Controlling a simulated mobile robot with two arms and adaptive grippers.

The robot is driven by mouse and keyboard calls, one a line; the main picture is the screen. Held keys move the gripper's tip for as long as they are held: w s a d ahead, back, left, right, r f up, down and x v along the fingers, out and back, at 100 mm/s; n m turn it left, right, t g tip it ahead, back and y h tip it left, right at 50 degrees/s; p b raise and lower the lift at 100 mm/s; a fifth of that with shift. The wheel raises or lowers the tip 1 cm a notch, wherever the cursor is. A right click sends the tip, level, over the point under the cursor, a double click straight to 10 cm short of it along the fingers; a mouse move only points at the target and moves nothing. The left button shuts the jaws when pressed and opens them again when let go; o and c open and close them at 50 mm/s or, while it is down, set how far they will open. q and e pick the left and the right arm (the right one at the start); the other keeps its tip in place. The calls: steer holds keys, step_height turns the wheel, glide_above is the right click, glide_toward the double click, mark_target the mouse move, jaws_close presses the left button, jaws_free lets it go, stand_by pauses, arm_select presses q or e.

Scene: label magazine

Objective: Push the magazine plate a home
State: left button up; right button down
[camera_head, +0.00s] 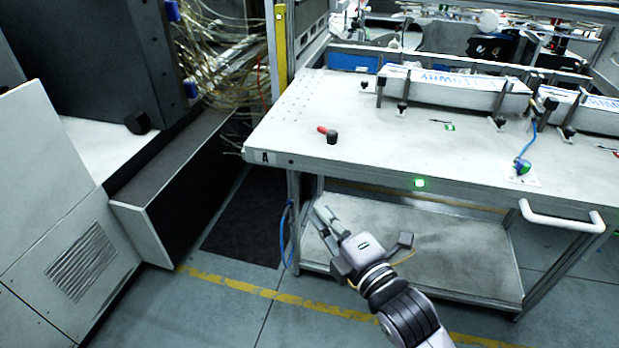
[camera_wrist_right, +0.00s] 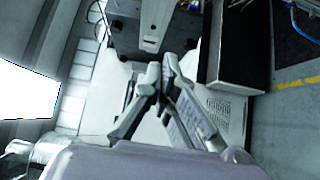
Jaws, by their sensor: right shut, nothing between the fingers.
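The white magazine plate marked A (camera_head: 300,120) forms the top of the bench at the right in the head view. A small dark A mark (camera_head: 265,156) shows on its near left edge. Label stacks (camera_head: 455,88) stand between dark posts toward its back. My right gripper (camera_head: 319,212) is shut and empty, in front of the bench and below the plate's front edge, apart from it as far as I can see. It also shows shut in the right wrist view (camera_wrist_right: 162,72), where the plate cannot be made out. My left gripper is out of view.
A black knob with a red handle (camera_head: 332,136) stands on the plate. A lower shelf (camera_head: 440,250) lies beneath.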

mark_target(300, 169)
steer(key=w+p, duration=0.1)
steer(key=w, duration=0.2)
steer(key=w+a+p, duration=0.1)
steer(key=w, duration=0.2)
steer(key=w+a+p, duration=0.1)
steer(key=w, duration=0.2)
steer(key=shift+w+a, duration=0.2)
